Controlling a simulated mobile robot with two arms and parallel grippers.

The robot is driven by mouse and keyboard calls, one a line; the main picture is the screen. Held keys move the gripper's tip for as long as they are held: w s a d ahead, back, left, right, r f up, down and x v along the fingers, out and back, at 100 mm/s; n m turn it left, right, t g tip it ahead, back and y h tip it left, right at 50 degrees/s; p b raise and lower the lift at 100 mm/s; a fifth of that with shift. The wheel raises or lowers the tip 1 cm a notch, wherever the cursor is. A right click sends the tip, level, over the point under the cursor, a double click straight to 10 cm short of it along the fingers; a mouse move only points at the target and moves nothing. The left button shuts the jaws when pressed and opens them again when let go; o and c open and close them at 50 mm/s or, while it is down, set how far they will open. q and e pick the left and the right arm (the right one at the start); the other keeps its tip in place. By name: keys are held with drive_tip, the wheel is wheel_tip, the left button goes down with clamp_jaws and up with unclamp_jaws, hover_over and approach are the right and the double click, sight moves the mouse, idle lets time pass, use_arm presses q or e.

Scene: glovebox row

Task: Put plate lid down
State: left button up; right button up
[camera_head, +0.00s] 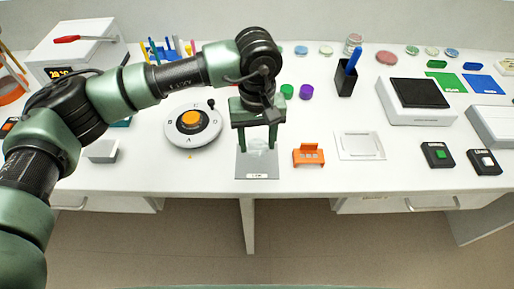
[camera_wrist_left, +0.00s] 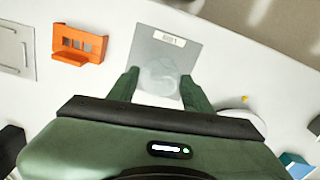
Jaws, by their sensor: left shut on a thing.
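The plate lid (camera_head: 259,145) is clear and faint, between the fingers of my left gripper (camera_head: 257,148). In the left wrist view the lid (camera_wrist_left: 160,78) shows as a pale round outline between the two fingertips (camera_wrist_left: 159,83). My left gripper is shut on it, over the grey mat (camera_head: 257,172) near the table's front edge. The mat (camera_wrist_left: 150,48) has a small white label at its front. I cannot tell whether the lid touches the mat. My right gripper is not in view.
An orange rack (camera_head: 309,155) stands just right of the mat, with a white square frame (camera_head: 359,146) beyond it. A round white device with an orange knob (camera_head: 191,122) is to the left. A black pen cup (camera_head: 346,80) and purple and green caps stand behind.

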sight(257, 147)
use_arm(q)
drive_tip(key=shift+f, duration=0.6)
wheel_tip(257, 147, down, 3)
drive_tip(key=shift+r+p, duration=0.2)
drive_tip(key=shift+p, duration=0.3)
drive_tip(key=shift+f, duration=0.45)
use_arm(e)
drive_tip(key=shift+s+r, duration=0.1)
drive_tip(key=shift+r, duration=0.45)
use_arm(q)
drive_tip(key=shift+f, duration=0.15)
drive_tip(key=o, duration=1.3)
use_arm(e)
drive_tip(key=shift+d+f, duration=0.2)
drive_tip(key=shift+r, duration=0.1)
